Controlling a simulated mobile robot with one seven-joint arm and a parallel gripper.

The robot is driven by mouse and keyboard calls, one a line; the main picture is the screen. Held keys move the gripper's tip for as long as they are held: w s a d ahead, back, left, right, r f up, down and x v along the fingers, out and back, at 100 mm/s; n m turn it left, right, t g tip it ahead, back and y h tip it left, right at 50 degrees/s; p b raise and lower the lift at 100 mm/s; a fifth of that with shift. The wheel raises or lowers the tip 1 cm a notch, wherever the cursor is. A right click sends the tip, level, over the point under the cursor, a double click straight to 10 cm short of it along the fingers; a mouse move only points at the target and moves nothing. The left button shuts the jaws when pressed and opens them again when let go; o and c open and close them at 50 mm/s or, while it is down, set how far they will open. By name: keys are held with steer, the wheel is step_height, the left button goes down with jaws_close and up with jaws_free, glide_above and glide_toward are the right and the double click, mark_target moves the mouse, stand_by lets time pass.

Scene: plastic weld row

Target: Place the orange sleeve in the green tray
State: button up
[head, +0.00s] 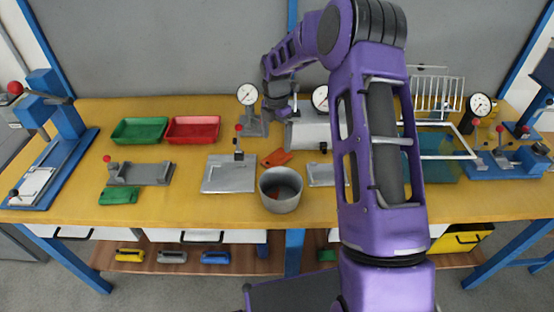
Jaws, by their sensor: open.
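The orange sleeve (276,157) lies flat and slanted on the yellow bench top, behind a grey metal pot and beside a metal plate. The green tray (139,131) stands at the back left of the bench and looks empty. My gripper (281,117) hangs at the end of my purple arm above the back of the bench, behind the orange sleeve and apart from it. It is small in the picture and holds nothing that I can see.
A red tray (193,129) stands right beside the green one. The grey pot (281,189) has something reddish inside. A dial gauge stand (250,110) is close left of my gripper. A green sleeve (118,196) lies at the front left. My arm hides part of the bench's right side.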

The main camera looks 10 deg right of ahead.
mark_target(277, 157)
steer(key=shift+f, duration=3.45)
steer(key=c, duration=1.5)
steer(key=shift+o, duration=0.2)
steer(key=shift+r, duration=0.15)
